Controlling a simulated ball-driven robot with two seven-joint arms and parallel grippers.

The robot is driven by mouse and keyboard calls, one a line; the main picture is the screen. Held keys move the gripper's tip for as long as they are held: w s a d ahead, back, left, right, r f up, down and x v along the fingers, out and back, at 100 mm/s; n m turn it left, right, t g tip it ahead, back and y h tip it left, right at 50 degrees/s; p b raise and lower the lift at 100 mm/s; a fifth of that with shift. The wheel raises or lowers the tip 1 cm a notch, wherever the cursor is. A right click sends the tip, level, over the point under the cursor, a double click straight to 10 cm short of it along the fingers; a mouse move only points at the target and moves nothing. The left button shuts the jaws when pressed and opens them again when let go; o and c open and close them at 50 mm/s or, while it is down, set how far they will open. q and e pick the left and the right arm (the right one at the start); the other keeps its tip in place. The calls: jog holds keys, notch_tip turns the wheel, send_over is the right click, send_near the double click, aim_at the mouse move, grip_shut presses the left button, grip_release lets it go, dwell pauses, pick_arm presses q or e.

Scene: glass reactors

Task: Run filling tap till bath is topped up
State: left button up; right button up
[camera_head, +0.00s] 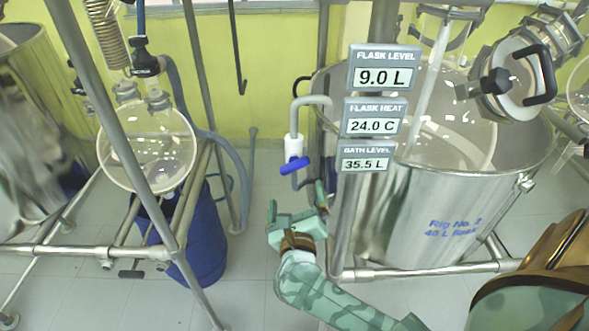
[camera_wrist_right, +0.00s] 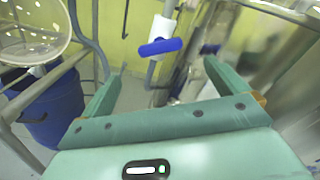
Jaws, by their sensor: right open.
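The filling tap has a blue lever handle (camera_head: 294,165) below a white body (camera_head: 294,149) on a grey pipe, left of the bath. The handle lies crosswise to the pipe, slightly tilted. It also shows in the right wrist view, the blue handle (camera_wrist_right: 160,47) ahead of my fingers. The steel bath (camera_head: 425,222), marked Rig No. 2, holds a large glass flask. The bath level display (camera_head: 367,157) reads 35.5 L. My right gripper (camera_head: 296,201) is open and empty just below the handle, apart from it; its fingers (camera_wrist_right: 163,72) are spread. My left gripper is not in view.
Other displays read flask level 9.0 L (camera_head: 383,70) and flask heat 24.0 C (camera_head: 374,118). A second glass flask (camera_head: 148,147) in a metal frame and a blue drum (camera_head: 205,245) stand left. The bath's lower frame rail (camera_head: 430,270) runs right of my right forearm.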

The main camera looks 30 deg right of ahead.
aim_at(295, 170)
jog(key=x, duration=1.2)
jog(key=shift+b, duration=0.4)
jog(key=shift+s, duration=0.1)
jog(key=shift+c, duration=0.4)
jog(key=c, duration=0.9)
